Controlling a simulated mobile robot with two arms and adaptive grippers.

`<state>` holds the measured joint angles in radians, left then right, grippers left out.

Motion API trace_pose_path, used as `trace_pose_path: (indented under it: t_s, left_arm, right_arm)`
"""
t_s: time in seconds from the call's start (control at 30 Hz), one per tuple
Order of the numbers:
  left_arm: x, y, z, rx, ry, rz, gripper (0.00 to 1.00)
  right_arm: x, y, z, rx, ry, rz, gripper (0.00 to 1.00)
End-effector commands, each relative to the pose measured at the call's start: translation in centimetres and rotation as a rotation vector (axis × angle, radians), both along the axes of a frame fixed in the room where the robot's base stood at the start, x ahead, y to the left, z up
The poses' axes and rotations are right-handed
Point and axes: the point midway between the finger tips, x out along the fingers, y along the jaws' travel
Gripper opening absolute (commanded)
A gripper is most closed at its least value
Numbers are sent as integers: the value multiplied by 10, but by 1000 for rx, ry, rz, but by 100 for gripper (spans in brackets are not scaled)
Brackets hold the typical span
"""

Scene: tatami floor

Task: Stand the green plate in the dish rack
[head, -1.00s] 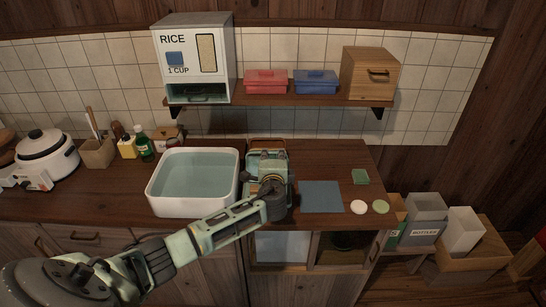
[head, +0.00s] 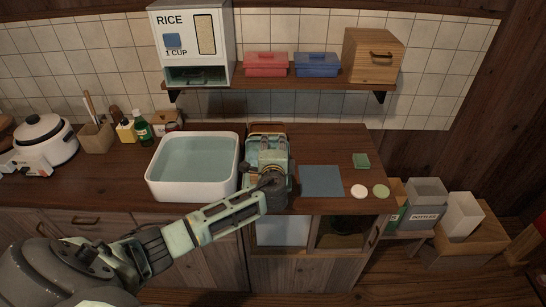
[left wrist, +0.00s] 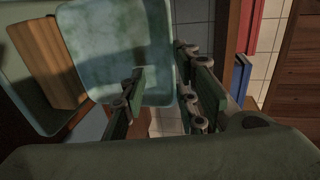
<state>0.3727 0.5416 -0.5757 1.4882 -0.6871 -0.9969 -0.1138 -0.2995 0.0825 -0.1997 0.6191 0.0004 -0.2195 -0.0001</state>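My left gripper (head: 268,147) is over the counter just right of the white basin and covers much of what is behind it. In the left wrist view its fingers (left wrist: 163,85) are apart, with wall tiles showing between them. A pale blue-green plate with rounded corners (left wrist: 105,42) fills the upper left of that view, behind the near finger. I see no clear grip on it. A wooden block-like part (left wrist: 45,62) sits beside it over a dark rounded tray edge. The dish rack is mostly hidden by my gripper in the head view. My right gripper is out of view.
The water-filled basin (head: 154,188) stands close on the left. A grey-blue mat (head: 321,181), a small green block (head: 361,160) and two discs, white (head: 359,191) and green (head: 381,191), lie on the right. A shelf (head: 290,84) with boxes hangs above.

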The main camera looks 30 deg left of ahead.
Motion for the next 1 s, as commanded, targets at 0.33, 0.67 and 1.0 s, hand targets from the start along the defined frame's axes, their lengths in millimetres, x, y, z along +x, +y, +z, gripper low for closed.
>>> trace_pose_path:
  t_s: [0.33, 0.67, 1.0]
  left_arm:
    - [-56, -35, 13, -2, 0, -3, 27]
    - [-84, -51, 22, 1, -1, 0, 27]
    - [-85, -52, 22, 1, -2, 1, 27]
  right_arm:
    - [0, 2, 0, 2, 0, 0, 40]
    - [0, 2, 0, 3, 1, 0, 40]
    - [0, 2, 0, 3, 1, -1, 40]
